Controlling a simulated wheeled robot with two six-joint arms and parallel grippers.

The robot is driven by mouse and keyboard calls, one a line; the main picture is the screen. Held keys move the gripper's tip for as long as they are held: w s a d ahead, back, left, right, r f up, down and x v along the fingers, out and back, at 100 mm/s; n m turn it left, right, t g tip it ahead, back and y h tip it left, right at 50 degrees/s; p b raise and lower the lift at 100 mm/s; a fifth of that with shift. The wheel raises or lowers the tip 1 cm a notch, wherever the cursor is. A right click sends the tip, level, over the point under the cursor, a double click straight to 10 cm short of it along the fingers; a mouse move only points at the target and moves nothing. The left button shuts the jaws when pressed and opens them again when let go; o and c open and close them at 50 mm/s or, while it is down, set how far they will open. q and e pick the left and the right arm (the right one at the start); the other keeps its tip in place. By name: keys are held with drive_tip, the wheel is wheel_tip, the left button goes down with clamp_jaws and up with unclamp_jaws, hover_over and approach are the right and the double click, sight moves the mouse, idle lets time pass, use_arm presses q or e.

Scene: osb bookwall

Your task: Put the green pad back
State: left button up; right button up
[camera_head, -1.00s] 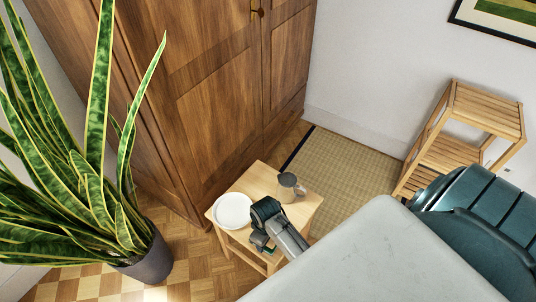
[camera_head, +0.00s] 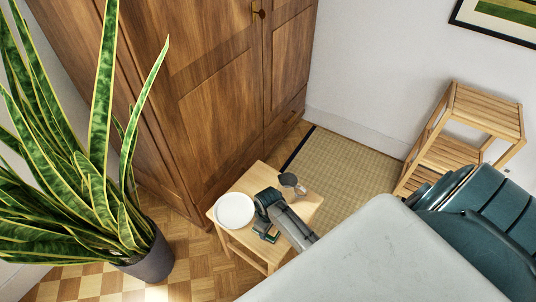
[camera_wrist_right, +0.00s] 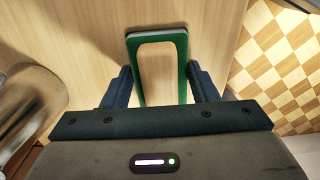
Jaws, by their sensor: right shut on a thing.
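The green pad (camera_wrist_right: 184,45) shows in the right wrist view as a thin green open frame with a pale grey far edge. It lies between the two dark fingers of my right gripper (camera_wrist_right: 159,88), which is shut on it. In the head view the pad (camera_head: 268,237) is a small green patch at the near edge of the stool's top, under my right gripper (camera_head: 262,226). The gripper hides part of it. I cannot tell whether it touches the wood. My left gripper is not in view.
The light wooden stool (camera_head: 262,178) also bears a white plate (camera_head: 235,210) on the left and a grey mug (camera_head: 290,184) at the back right. A potted plant (camera_head: 150,262), a wardrobe (camera_head: 225,110) and a slatted wooden shelf (camera_head: 485,108) stand around.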

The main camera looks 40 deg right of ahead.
drive_tip(key=o, duration=0.9)
wheel_tip(320, 180, up, 12)
drive_tip(key=shift+r, duration=0.1)
